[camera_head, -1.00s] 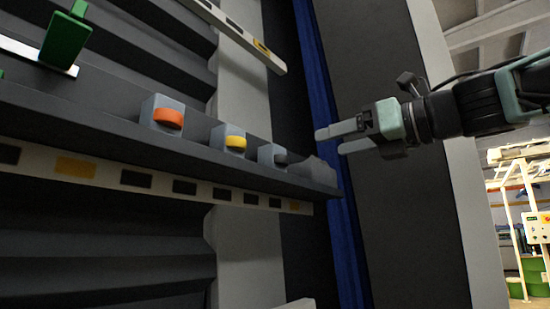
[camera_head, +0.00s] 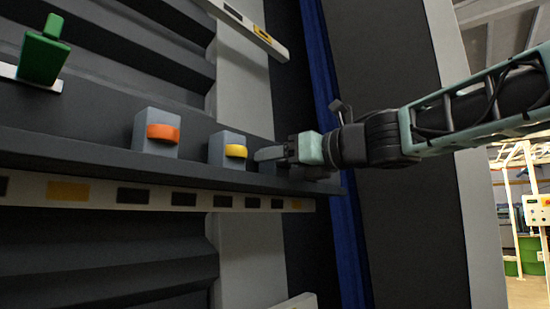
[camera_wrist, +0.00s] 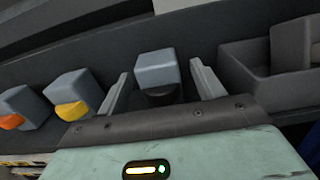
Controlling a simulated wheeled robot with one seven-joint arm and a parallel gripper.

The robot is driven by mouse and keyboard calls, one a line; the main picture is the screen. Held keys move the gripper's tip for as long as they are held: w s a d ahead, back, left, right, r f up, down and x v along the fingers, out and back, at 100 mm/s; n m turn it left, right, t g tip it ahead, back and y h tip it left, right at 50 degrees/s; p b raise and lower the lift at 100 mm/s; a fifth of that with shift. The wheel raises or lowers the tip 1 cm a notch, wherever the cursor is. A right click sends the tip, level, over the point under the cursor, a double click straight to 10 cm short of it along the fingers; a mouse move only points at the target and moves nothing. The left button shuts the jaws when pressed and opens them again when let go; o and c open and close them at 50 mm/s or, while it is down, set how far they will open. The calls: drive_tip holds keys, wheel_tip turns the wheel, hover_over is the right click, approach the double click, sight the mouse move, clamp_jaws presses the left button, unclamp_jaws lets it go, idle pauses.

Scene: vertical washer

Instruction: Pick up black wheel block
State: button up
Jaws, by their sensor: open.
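The black wheel block is a grey-blue cube with a dark wheel on its front. In the wrist view the block (camera_wrist: 157,68) sits between the two fingers of my gripper (camera_wrist: 160,72), with its black wheel low in the gap. The fingers are open, one on each side, with a visible gap at each side of the cube. In the head view my gripper (camera_head: 268,154) is at the right end of the shelf and hides most of the block.
A yellow wheel block (camera_head: 230,148) and an orange wheel block (camera_head: 157,132) stand to the left on the dark shelf (camera_head: 70,145). A green handle (camera_head: 42,55) is farther left. A grey open bin (camera_wrist: 245,75) lies right of the block in the wrist view.

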drive_tip(key=shift+a, duration=0.1)
drive_tip(key=c, duration=1.1)
drive_tip(key=shift+r, duration=0.1)
